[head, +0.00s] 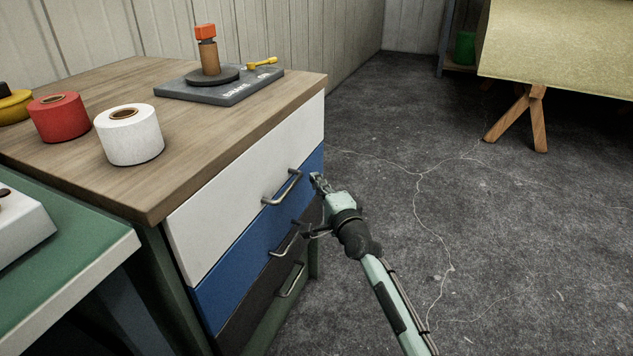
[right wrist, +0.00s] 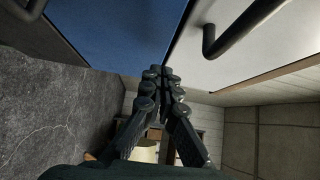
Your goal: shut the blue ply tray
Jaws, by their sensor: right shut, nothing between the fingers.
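The blue ply tray (head: 236,262) is the second drawer front of the wooden-topped cabinet, below a white drawer front (head: 245,180). Its front looks about level with the white one; I cannot tell any small gap. Its metal handle (head: 283,244) is partly behind my right gripper. My right gripper (head: 317,181) is shut and empty, near the right end of the blue front. In the right wrist view the closed fingertips (right wrist: 164,72) point toward the blue front (right wrist: 125,30), near its border with the white front (right wrist: 265,65). Contact cannot be told. My left gripper is not in view.
A dark drawer (head: 258,308) lies below the blue one. The white drawer's handle (head: 282,188) sticks out near my right gripper. Rolls (head: 130,135) and a grey plate (head: 220,88) stand on the cabinet top. A green bench (head: 75,250) is at left.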

